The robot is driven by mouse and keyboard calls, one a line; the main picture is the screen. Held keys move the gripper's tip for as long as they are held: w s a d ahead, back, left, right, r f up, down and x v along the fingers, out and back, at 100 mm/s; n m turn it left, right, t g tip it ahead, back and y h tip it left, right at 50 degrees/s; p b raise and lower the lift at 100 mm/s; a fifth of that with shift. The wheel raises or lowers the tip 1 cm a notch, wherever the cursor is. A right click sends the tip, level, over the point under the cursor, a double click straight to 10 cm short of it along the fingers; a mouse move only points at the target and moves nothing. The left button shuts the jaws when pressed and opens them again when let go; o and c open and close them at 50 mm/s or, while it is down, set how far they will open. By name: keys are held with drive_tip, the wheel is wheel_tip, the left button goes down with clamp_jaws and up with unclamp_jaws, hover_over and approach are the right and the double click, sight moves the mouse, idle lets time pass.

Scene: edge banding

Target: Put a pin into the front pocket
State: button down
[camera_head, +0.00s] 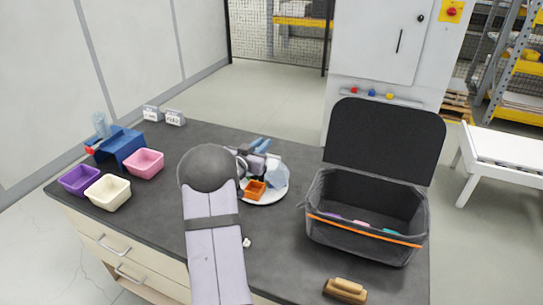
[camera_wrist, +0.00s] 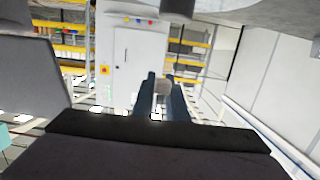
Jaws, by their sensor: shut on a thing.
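My gripper (camera_head: 262,145) is over the far side of the white plate (camera_head: 266,200), with its blue fingers pointing away to the back right. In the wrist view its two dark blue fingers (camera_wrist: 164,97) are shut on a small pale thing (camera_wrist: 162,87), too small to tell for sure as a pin. The open dark case (camera_head: 330,228) stands to the right of my gripper, its lid (camera_head: 388,135) up. An orange stripe (camera_head: 365,230) runs along its front. Purple, pink and teal bits show just behind it; the front pocket's opening is not clear.
A small orange box (camera_head: 255,190) and a translucent piece are on the plate. Purple (camera_head: 79,180), cream (camera_head: 107,194) and pink (camera_head: 144,162) bins stand at left, by a blue holder (camera_head: 120,147). A wooden brush (camera_head: 345,290) lies at the front edge. A small white bit (camera_head: 247,242) lies beside my arm.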

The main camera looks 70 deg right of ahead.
drive_tip(key=shift+w+a+f, duration=0.1)
drive_tip(key=shift+w+f, duration=0.2)
drive_tip(key=shift+f, duration=0.1)
drive_tip(key=shift+f, duration=0.1)
drive_tip(key=shift+f+b, duration=2.35)
drive_tip(key=shift+f, duration=0.55)
drive_tip(key=c, duration=1.7)
unclamp_jaws()
drive_tip(key=shift+o, duration=0.2)
drive_tip(key=a+r+b, duration=0.1)
drive_tip(key=a, duration=0.6)
drive_tip(key=shift+a, duration=0.15)
